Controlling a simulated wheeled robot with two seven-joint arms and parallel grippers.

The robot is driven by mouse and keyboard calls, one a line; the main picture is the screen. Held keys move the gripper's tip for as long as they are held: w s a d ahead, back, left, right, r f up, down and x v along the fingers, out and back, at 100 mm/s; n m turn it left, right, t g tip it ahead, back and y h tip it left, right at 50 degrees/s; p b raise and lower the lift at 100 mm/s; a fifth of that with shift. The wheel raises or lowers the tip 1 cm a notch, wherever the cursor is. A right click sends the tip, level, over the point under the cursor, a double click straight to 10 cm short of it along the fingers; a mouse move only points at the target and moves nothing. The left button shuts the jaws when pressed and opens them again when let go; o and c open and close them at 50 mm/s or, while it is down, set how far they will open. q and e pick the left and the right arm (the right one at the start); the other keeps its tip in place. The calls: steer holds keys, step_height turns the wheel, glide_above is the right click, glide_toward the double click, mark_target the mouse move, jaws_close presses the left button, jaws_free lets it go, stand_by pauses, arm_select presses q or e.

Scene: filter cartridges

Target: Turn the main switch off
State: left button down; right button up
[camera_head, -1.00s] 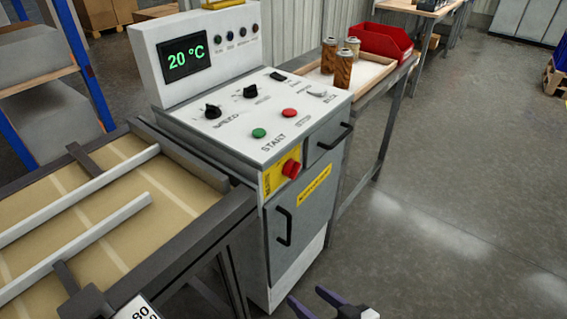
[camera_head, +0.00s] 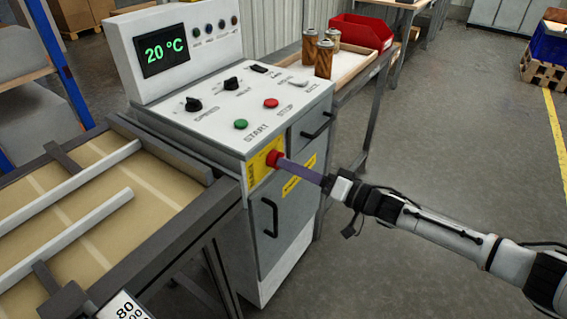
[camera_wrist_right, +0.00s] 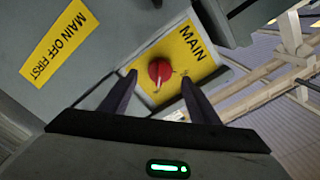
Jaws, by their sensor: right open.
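The main switch is a red knob (camera_head: 272,158) on a yellow plate on the front of the grey control cabinet. In the right wrist view the red knob (camera_wrist_right: 161,71) sits on the yellow plate (camera_wrist_right: 190,58) marked MAIN, with a pale mark on the knob. My right gripper (camera_head: 284,164) reaches in from the right, its fingers pointing at the knob. In the wrist view the right gripper (camera_wrist_right: 158,82) is open, one dark finger on each side of the knob. I cannot tell whether the fingers touch it. My left gripper is not in view.
The panel top has a green START button (camera_head: 241,124), a red STOP button (camera_head: 271,103) and black dials. A cabinet handle (camera_head: 270,217) is below the switch. A conveyor (camera_head: 125,222) stands left. Cartridges (camera_head: 323,60) and a red bin (camera_head: 360,31) are behind.

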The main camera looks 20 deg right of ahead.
steer(key=x, duration=0.3)
steer(key=shift+w+a, duration=0.3)
steer(key=c, duration=1.1)
steer(key=shift+o, duration=0.2)
